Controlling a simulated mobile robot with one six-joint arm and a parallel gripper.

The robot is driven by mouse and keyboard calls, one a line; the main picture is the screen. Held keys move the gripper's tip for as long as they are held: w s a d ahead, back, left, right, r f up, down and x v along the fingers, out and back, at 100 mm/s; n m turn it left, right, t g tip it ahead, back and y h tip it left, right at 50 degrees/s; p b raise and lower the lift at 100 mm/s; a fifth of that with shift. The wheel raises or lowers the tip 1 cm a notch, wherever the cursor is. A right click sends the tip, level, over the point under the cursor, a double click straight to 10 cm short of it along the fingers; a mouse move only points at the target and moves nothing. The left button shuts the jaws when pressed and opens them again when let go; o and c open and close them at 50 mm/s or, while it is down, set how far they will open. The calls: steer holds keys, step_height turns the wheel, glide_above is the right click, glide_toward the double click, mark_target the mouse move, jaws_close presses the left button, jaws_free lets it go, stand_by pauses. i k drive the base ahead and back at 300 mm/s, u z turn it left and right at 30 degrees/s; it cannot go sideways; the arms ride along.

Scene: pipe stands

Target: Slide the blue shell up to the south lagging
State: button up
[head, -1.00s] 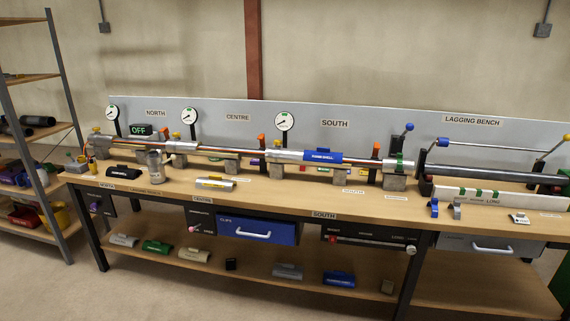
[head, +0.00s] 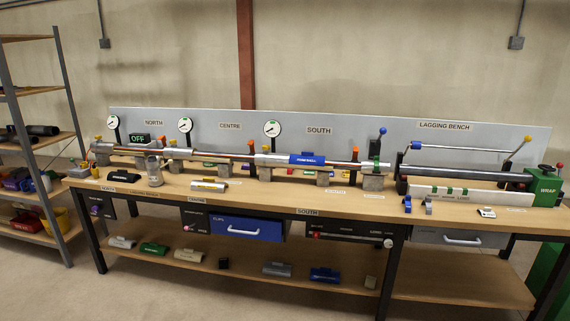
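The blue shell (head: 307,160) sits on the pipe in front of the SOUTH label, its dark lettering facing me. Silver lagging (head: 272,160) lies on the pipe just left of the shell, under the south gauge. I cannot tell at this size whether the shell touches the silver lagging. A second blue shell (head: 325,275) lies on the lower shelf. My gripper is not in view.
A shelf rack is at the left. The floor in front is clear.

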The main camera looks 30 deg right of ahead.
mark_target(306, 158)
steer(key=u, duration=0.3)
steer(key=i, duration=1.8)
steer(key=z, duration=0.3)
steer(key=k, duration=0.9)
steer(key=z, duration=0.2)
steer(key=i, duration=0.25)
steer(key=u, duration=0.1)
